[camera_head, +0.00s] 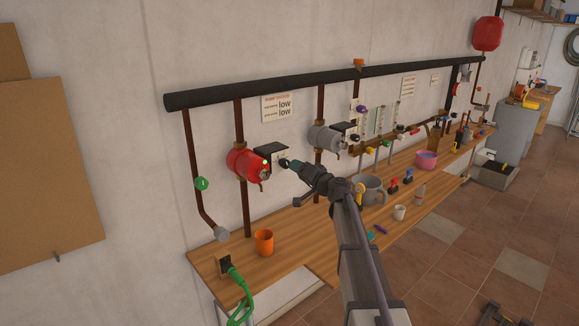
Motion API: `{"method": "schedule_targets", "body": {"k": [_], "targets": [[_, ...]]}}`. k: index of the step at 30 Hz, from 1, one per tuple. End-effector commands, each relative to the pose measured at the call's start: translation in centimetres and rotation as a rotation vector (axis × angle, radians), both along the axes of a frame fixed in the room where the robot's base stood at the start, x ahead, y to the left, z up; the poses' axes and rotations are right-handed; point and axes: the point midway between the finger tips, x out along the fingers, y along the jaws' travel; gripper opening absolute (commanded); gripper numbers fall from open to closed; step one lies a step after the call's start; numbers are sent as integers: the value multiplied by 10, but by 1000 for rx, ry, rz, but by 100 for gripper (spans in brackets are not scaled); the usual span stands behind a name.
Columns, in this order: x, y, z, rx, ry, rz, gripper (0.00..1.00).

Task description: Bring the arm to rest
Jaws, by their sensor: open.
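My arm reaches up from the bottom of the view. My gripper (287,164) is at its far end, pointing left toward the red pump-like unit (243,165) on the wall pipes. The gripper's tip appears close to the black panel (271,152) beside that unit; I cannot tell whether it touches. The jaws are small and dark here, and nothing shows held between them.
A wooden bench (325,226) runs along the wall below the pipes. On it stand an orange cup (264,242), a grey pot (373,189), a white cup (399,212) and a pink bowl (426,160). A thick black pipe (300,83) runs above. Tiled floor (470,240) is open at right.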

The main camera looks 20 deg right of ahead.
Motion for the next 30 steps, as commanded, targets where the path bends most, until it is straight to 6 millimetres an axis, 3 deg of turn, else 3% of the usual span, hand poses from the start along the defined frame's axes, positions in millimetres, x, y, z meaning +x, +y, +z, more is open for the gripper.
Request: {"method": "schedule_targets", "body": {"k": [1, 5, 18, 21, 23, 26, 30], "targets": [[-14, -4, 0, 0, 0, -1, 60], [-29, -13, 0, 0, 0, -1, 60], [-30, -14, 0, 10, 5, 0, 60], [-40, 0, -10, 26, 79, 81, 60], [-66, 16, -30, -30, 185, 156, 60], [-134, 53, -78, -182, 446, 287, 60], [-255, 89, -143, -467, 890, 372, 60]]}}
